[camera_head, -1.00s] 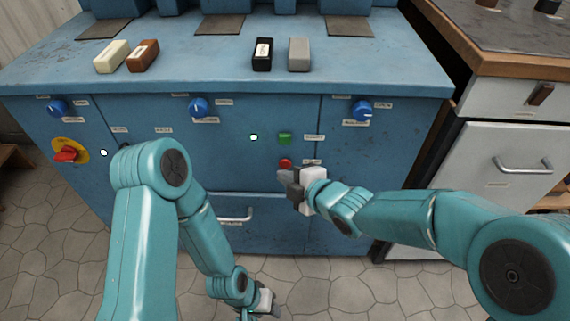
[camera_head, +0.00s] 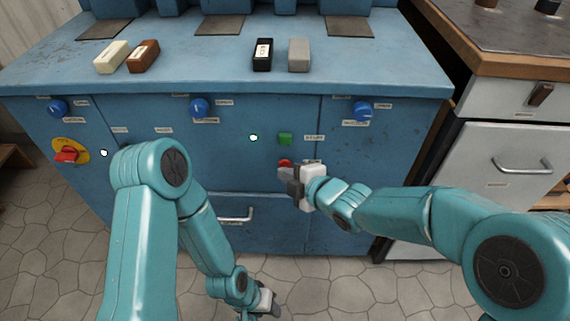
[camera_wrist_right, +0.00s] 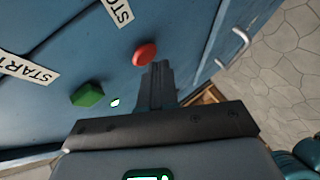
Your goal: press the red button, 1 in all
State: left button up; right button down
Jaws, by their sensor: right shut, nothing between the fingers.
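The red button (camera_head: 284,163) sits on the front of the blue cabinet, below the green button (camera_head: 285,138). My right gripper (camera_head: 283,173) is shut and empty, its fingertips at the lower edge of the red button in the head view. In the right wrist view the red button (camera_wrist_right: 145,53) shows whole, just beyond the tips of my right gripper (camera_wrist_right: 158,66); I cannot tell whether they touch it. The green button (camera_wrist_right: 87,95) is to its left there. My left gripper (camera_head: 268,301) hangs low over the floor, small and partly hidden, its opening unclear.
The blue cabinet (camera_head: 250,185) has blue knobs (camera_head: 199,107), a red and yellow rotary switch (camera_head: 68,152) and a drawer handle (camera_head: 235,214). Several blocks, including a black one (camera_head: 262,55), lie on its top. A white drawer unit (camera_head: 500,150) stands at the right.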

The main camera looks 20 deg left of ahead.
jog(key=shift+w+a, duration=0.1)
jog(key=shift+w, duration=0.35)
dwell(0.4)
dwell(0.3)
jog(key=shift+s+d+b, duration=0.2)
jog(key=shift+s+b, duration=0.5)
jog(key=shift+s, duration=0.15)
